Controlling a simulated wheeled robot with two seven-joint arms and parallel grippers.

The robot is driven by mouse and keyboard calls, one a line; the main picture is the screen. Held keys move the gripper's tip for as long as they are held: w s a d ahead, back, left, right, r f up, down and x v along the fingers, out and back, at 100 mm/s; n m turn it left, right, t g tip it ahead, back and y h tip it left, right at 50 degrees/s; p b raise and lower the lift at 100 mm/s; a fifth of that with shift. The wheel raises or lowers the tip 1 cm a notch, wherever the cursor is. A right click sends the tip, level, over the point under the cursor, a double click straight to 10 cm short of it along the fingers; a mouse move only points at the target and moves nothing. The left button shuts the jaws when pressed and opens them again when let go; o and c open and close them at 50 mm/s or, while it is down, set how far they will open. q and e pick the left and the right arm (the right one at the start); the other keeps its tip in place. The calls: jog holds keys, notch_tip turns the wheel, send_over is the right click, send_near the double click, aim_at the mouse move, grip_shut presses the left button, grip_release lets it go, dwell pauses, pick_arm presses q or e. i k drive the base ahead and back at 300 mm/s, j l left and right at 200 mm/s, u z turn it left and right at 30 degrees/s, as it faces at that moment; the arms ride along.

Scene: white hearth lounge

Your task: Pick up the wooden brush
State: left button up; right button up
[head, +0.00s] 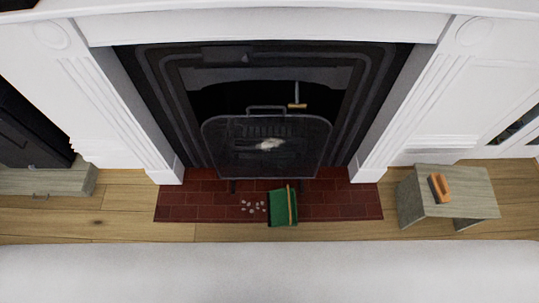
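An orange-brown wooden block that looks like the wooden brush (439,188) lies on top of a small grey wooden stool (470,192) at the right. A dark mark runs along its upper face; its bristles cannot be made out. Neither of my grippers shows in the head view, so nothing is seen touching the brush.
A green dustpan-like object (279,208) with a tan strip lies on the red brick hearth (185,205), beside several pale bits (253,207). A dark fire screen (225,150) stands behind. A tan-headed tool (297,105) shows above it. A white surface (270,270) spans the front.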

aim_at(439, 186)
jog(key=z, duration=1.85)
jog(key=i+l+u, duration=0.15)
jog(key=u, duration=0.35)
jog(key=i+l+u, duration=0.3)
jog(key=u, duration=0.2)
